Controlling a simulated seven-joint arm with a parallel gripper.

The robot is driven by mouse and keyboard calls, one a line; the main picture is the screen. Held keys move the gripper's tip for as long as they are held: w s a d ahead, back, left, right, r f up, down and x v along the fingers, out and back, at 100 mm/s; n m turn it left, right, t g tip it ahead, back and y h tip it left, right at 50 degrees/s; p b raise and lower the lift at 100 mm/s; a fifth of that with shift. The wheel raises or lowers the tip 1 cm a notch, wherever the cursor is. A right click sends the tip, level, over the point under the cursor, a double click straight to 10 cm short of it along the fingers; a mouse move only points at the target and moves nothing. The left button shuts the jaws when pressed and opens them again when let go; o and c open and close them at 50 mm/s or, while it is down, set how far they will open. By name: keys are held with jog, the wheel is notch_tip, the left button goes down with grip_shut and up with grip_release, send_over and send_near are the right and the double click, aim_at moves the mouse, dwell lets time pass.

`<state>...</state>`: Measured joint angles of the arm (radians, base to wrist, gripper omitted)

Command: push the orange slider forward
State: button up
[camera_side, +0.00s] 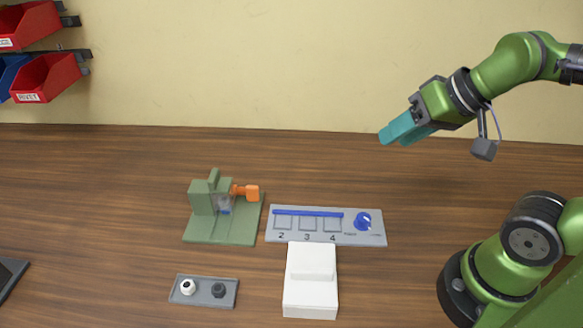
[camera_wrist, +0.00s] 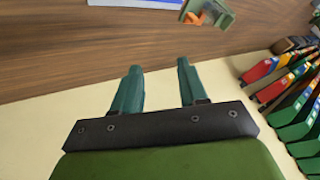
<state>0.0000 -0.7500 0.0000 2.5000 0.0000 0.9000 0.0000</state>
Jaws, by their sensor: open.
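The orange slider (camera_side: 247,191) sticks out to the right from the upper part of a green fixture (camera_side: 236,229) on the table. The fixture has an upright green block and a clear part with some blue in it. In the wrist view the orange slider (camera_wrist: 196,18) shows small at the top, on the green fixture (camera_wrist: 222,17). My gripper (camera_side: 396,134) is high above the table, up and to the right of the fixture, well apart from it. In the wrist view its two teal fingers (camera_wrist: 157,82) are spread with nothing between them.
A grey panel (camera_side: 375,239) with numbered squares, a blue bar and a blue knob (camera_side: 363,221) lies right of the fixture. A white box (camera_side: 310,298) stands before it. A grey plate (camera_side: 204,300) carries two round pieces. Red bins (camera_side: 46,77) hang at upper left. The table's right middle is clear.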

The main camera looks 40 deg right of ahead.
jog(key=shift+c, duration=0.2)
jog(key=n+g+h, duration=0.2)
jog(key=n+g, duration=0.5)
jog(key=n, duration=0.6)
send_over(252, 187)
notch_tip(252, 187, down, 5)
notch_tip(252, 187, down, 16)
jog(key=shift+f, duration=0.2)
grip_shut()
